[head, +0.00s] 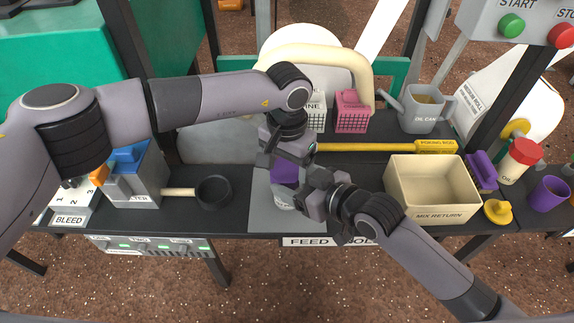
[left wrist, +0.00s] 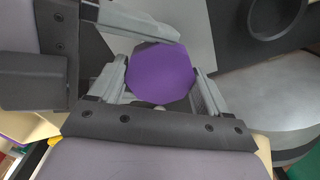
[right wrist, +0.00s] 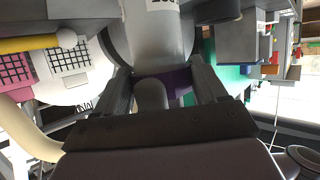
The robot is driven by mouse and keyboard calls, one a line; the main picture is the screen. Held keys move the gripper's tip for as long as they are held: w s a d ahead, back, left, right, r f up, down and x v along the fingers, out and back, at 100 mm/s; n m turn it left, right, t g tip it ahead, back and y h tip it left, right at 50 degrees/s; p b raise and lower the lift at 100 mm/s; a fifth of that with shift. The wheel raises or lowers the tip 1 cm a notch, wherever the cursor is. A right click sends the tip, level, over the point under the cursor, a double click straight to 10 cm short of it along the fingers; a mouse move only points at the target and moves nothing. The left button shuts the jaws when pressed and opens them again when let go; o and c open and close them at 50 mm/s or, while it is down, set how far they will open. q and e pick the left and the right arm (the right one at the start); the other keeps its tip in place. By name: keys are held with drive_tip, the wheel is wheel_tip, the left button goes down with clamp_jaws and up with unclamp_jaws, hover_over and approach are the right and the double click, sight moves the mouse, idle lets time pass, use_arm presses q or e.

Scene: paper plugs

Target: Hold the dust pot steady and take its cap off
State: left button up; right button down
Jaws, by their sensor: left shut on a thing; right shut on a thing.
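The dust pot (head: 283,198) is a grey, rounded vessel standing on the grey mat in the middle of the bench; its body (right wrist: 158,35) shows upside down in the right wrist view. Its purple cap (head: 285,173) is at the pot's top, and I see no clear gap between them. In the left wrist view the cap (left wrist: 160,80) is an eight-sided purple face between my left fingers. My left gripper (head: 284,160) comes from above and is shut on the cap. My right gripper (head: 305,188) comes from the right and is shut on the pot, just below the cap. The fingers partly hide the pot.
A cream mix return bin (head: 432,205) stands to the right, with a yellow poking rod (head: 385,147) behind. A black pan (head: 213,191) and a blue-topped grey box (head: 133,178) lie left. A pink basket (head: 351,117) and a grey oil can (head: 424,108) stand at the back.

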use_arm(q)
drive_tip(key=shift+n, duration=0.6)
drive_tip(key=o, duration=1.1)
use_arm(e)
drive_tip(key=shift+d, duration=0.1)
use_arm(q)
drive_tip(key=shift+r, duration=0.1)
wheel_tip(320, 180, up, 4)
drive_tip(key=shift+r, duration=0.2)
drive_tip(key=shift+c, duration=0.2)
wheel_tip(320, 180, up, 3)
drive_tip(key=m, duration=0.3)
drive_tip(key=shift+m, duration=0.3)
drive_tip(key=shift+f, duration=3.85)
